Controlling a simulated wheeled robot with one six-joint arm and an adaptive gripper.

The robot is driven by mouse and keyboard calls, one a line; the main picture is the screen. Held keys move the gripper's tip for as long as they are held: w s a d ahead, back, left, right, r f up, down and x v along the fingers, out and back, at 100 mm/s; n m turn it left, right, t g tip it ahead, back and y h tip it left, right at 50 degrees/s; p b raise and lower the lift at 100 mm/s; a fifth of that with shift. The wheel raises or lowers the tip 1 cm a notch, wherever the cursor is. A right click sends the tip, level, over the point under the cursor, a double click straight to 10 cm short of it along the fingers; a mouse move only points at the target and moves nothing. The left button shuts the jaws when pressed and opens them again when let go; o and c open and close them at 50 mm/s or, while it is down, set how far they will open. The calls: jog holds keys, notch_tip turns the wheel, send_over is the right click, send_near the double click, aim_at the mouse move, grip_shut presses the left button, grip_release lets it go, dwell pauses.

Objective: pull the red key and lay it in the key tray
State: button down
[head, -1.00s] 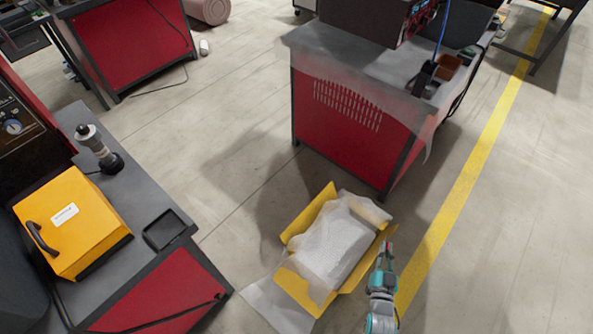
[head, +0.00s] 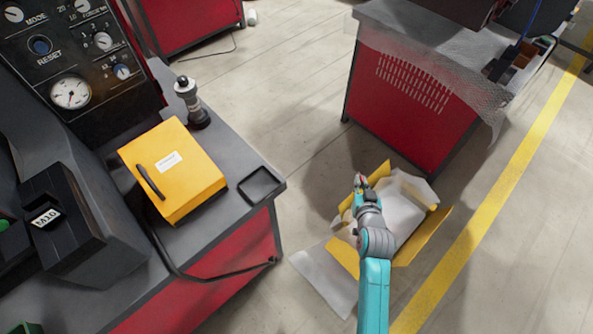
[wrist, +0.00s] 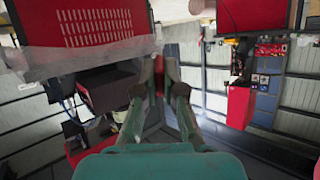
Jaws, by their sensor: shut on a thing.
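My gripper (head: 361,184) is at the end of my teal arm, right of centre in the head view, in front of the open yellow box in the picture. It is shut on the small red key (head: 358,178), mostly hidden by the fingers. The key tray (head: 262,186) is a small black square tray on the front right corner of the grey bench. It looks empty. My gripper is to its right and well apart from it.
A yellow case (head: 190,195) with a black handle sits left of the tray. A grey and black cylindrical tool (head: 190,100) stands behind the case. A black gauge panel (head: 75,60) rises at the left. A yellow box (head: 428,236) with white wrap lies open on the floor.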

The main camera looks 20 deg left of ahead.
jog(key=s+a+r+n+g+y, duration=0.25)
jog(key=a+r, duration=0.25)
jog(key=a, duration=0.3)
notch_tip(320, 180, up, 10)
jog(key=n+g, duration=0.6)
jog(key=n, duration=0.1)
send_over(268, 194)
jog(key=w, duration=0.1)
jog(key=shift+w+r+y, duration=0.1)
jog(key=shift+r+y, duration=0.1)
jog(key=shift+y, duration=0.25)
jog(key=shift+s+a+n+g, duration=0.15)
jog(key=shift+s+n+g, duration=0.2)
jog(key=shift+s, duration=0.05)
jog(key=shift+f, duration=2.1)
jog(key=shift+f, duration=0.5)
jog(key=c, duration=1.2)
grip_release()
